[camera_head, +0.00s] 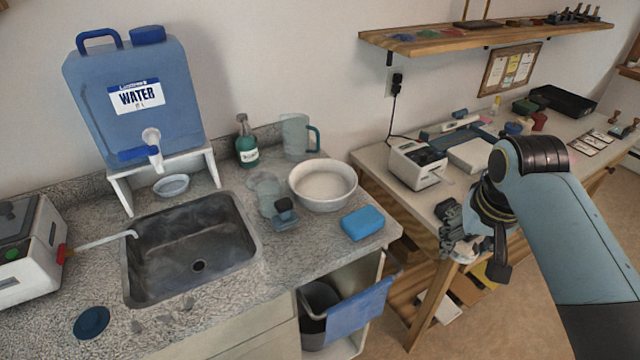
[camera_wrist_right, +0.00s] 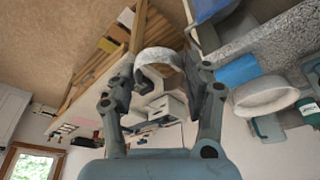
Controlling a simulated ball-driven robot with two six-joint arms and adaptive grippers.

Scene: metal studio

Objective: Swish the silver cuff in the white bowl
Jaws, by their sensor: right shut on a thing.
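My right gripper (camera_head: 455,225) is at the right, over the front left part of the wooden workbench. It is shut on the silver cuff (camera_wrist_right: 158,55), a pale, shiny open ring that shows between the fingers in the wrist view. In the head view the cuff (camera_head: 466,250) is partly hidden by the gripper and wrist. The white bowl (camera_head: 323,203) stands on the stone counter, left of the gripper and well apart from it. The bowl also shows upside down in the wrist view (camera_wrist_right: 266,108). My left gripper is not in view.
A blue sponge (camera_head: 362,223) lies right of the bowl near the counter edge. A green bottle (camera_head: 246,145) and a clear jug (camera_head: 296,135) stand behind it. The sink (camera_head: 190,250) is to the left. A white machine (camera_head: 417,163) stands on the workbench (camera_head: 378,160).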

